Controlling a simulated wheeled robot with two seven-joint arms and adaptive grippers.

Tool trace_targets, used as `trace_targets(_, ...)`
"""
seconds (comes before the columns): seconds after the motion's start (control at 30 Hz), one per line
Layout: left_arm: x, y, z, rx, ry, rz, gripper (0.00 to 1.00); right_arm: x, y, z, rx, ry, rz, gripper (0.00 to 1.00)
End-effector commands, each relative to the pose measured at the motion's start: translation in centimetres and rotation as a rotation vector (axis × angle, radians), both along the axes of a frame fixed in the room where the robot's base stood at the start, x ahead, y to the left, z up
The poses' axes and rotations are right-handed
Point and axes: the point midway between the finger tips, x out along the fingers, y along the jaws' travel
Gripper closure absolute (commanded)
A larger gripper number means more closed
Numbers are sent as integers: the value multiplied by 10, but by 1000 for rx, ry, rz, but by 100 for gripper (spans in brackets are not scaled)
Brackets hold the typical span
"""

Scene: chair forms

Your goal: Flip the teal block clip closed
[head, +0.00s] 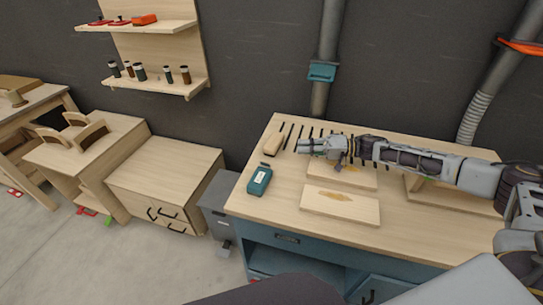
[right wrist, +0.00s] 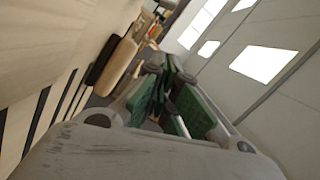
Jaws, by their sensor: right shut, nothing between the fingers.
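A teal block (head: 259,180) with a pale label stands near the left end of the workbench. A teal fitting (head: 321,71) sits around the grey vertical pipe behind the bench. I cannot tell which of them carries the clip, or whether a clip is open. My right gripper (head: 304,146) reaches in from the right, above the back of the bench, right of the teal block and below the pipe fitting. It is shut and empty, apart from both teal things. Its green finger pads show in the right wrist view (right wrist: 178,103). My left gripper is not in view.
A pale wooden block (head: 272,144) lies left of my right gripper, beside dark slots along the bench (head: 255,207). Flat boards, one at the front (head: 340,205), lie below my arm. Shelves (head: 155,88) hold small items. The bench front left is clear.

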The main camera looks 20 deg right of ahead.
Motion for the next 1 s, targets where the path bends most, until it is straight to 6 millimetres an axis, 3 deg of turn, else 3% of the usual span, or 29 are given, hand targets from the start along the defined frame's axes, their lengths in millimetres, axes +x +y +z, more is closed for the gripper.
trace_targets(0.57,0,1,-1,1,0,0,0,1,0,0,2,4,2,100)
trace_targets(1.0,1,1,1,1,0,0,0,16,35,-3,3,4,3,100)
